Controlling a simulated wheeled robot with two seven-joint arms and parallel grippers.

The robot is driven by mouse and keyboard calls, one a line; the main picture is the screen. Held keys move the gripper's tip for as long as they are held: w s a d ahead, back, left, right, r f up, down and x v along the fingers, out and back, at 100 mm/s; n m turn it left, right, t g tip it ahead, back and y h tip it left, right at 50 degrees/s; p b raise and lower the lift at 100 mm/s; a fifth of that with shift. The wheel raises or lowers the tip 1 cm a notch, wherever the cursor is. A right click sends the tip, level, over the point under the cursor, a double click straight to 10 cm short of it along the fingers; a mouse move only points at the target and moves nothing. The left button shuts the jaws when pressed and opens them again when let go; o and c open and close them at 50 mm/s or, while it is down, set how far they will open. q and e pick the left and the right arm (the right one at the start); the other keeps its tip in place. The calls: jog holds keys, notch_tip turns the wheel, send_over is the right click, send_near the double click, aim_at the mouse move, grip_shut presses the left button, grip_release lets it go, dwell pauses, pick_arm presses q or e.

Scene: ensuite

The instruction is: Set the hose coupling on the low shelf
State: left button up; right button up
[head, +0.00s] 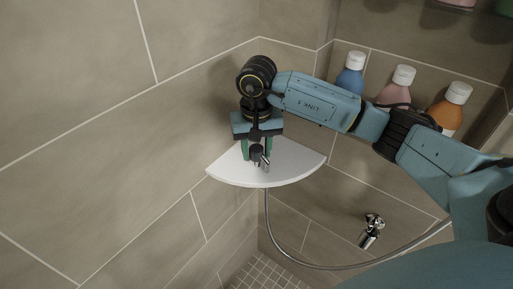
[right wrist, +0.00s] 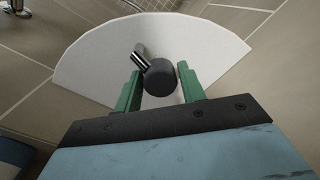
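The hose coupling (head: 257,154), a dark round knob with a short chrome stub, is at the white corner shelf (head: 300,166). The right wrist view shows the coupling (right wrist: 160,78) over the pale shelf (right wrist: 215,50), its chrome stub pointing up and left. My right gripper (head: 258,158) points down over the shelf, its green fingers on either side of the coupling. In the right wrist view narrow gaps show between the knob and the fingers of this gripper (right wrist: 160,72), so it looks open around it. Contact between coupling and shelf is hard to tell. My left gripper is out of view.
Blue (head: 350,75), pink (head: 396,88) and orange (head: 450,108) bottles stand in a wall niche behind my right arm. A metal hose (head: 300,262) loops below the shelf, near a chrome wall fitting (head: 371,230). Tiled walls close in the corner.

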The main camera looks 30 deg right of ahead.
aim_at(257, 148)
jog(key=shift+o, duration=1.2)
jog(key=shift+r, duration=0.1)
jog(key=shift+r, duration=0.3)
notch_tip(257, 148, up, 12)
jog(key=shift+f, duration=0.2)
jog(key=shift+f, duration=0.1)
